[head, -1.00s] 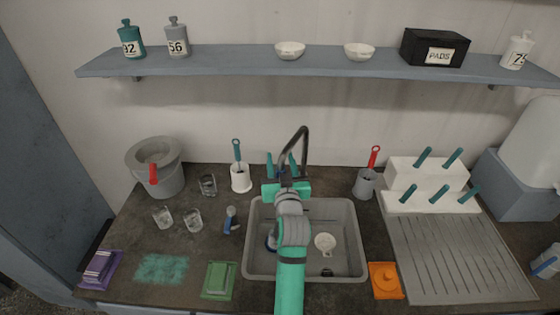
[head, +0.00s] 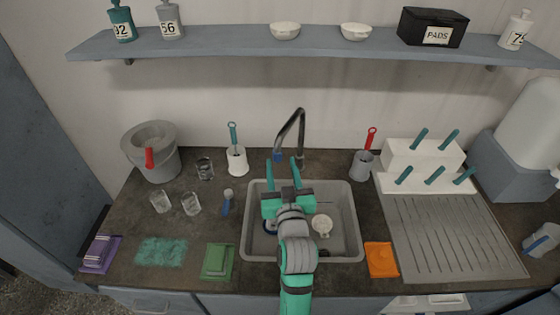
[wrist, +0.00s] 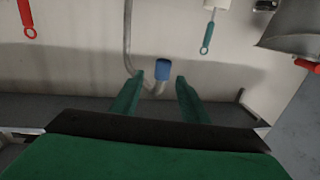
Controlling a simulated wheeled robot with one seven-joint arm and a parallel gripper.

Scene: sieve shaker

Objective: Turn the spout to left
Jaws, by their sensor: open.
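The faucet spout (head: 287,128) is a dark grey arched pipe behind the sink. It curves down toward the front left to a blue tip (head: 278,156). My gripper (head: 283,168) is open and empty over the back of the sink, its two teal fingers pointing toward the wall. The blue tip sits just beyond the fingertips, roughly between them in the picture. In the wrist view, the blue tip (wrist: 162,69) shows past the gap between the open fingers (wrist: 160,88), with the pipe (wrist: 127,40) to its left. I see no contact.
The grey sink (head: 351,225) holds a white strainer (head: 321,228). A white brush holder (head: 237,162) stands left of the faucet and a grey one (head: 361,165) right. Glasses (head: 190,204) and a bucket (head: 160,165) stand at left. A shelf (head: 230,40) runs above.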

